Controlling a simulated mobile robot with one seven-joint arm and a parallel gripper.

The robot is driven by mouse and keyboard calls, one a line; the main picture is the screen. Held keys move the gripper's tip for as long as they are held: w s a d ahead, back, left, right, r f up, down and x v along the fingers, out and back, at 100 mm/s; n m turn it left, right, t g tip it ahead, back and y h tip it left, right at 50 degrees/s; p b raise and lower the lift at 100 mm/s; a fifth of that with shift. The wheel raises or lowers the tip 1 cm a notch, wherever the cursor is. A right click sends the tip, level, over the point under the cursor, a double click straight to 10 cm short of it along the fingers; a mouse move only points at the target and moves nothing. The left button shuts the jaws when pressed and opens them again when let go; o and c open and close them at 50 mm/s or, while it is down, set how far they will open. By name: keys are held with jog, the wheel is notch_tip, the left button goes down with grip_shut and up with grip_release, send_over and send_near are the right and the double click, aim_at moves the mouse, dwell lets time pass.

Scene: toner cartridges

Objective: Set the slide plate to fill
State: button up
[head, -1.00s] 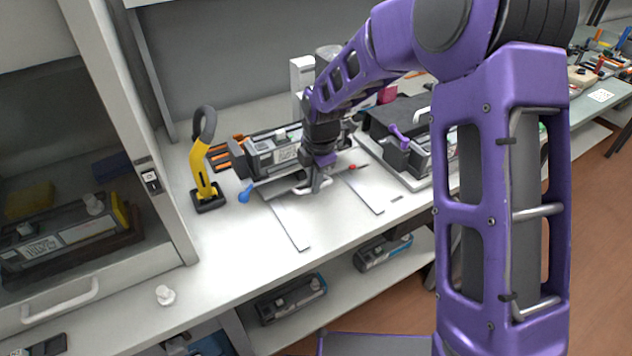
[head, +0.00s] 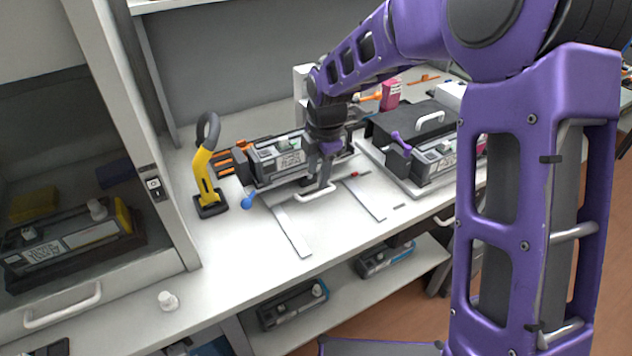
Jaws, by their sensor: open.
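A grey and black toner cartridge (head: 280,154) lies in a station on the bench. A pale bar handle (head: 313,194) sticks out at the front of that station, above two flat pale strips (head: 293,231) on the bench top. I take the slide plate to be the part bearing this handle; its body is mostly hidden under the cartridge and my arm. My gripper (head: 322,178) is open, pointing down just behind and above the handle. I cannot tell whether its fingers touch the handle. A small red mark (head: 355,174) lies right of the gripper; any position labels are unreadable.
A blue knob (head: 247,198) and a yellow hooked tool (head: 206,178) stand left of the station. A second cartridge unit (head: 437,158) stands close on the right. A small white knob (head: 168,301) lies near the front edge. The bench front is mostly clear.

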notch_tip(320, 180, up, 12)
jog(key=s+d+p, duration=0.1)
jog(key=shift+s, duration=0.35)
jog(key=shift+d, duration=0.1)
